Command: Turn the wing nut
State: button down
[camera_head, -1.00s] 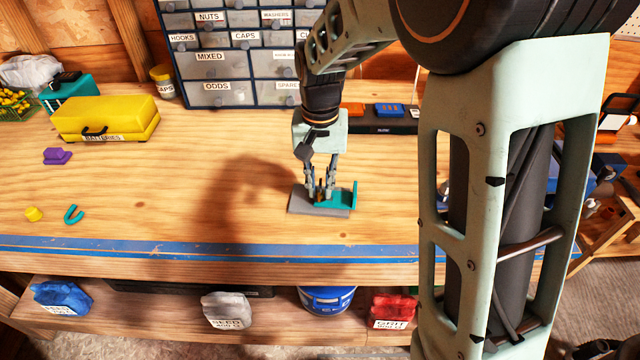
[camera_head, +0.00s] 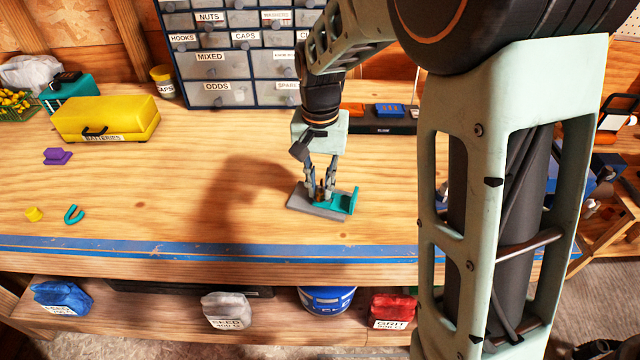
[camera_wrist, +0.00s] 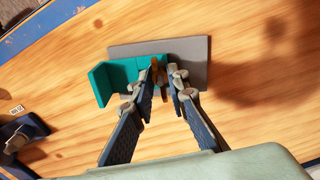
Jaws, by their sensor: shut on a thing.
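The wing nut (camera_wrist: 158,66) looks brass-brown in the wrist view. It sits between my fingertips, by a teal bracket (camera_wrist: 122,74) on a flat grey plate (camera_wrist: 195,49). My gripper (camera_head: 320,192) points down at the plate and is shut on the wing nut. It also shows in the wrist view (camera_wrist: 164,76). The teal bracket (camera_head: 346,203) has an upright end on the right in the head view, and the grey plate (camera_head: 312,209) lies flat on the bench. The fingers hide much of the nut.
A yellow batteries case (camera_head: 105,118), a purple block (camera_head: 57,156), a teal hook (camera_head: 73,215) and a yellow cap (camera_head: 33,214) lie to the left. A drawer cabinet (camera_head: 235,62) stands behind.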

aim_at(320, 187)
jog(key=shift+r, duration=0.1)
jog(key=c, duration=1.8)
grip_release()
jog(key=shift+c, duration=0.2)
notch_tip(320, 187, up, 12)
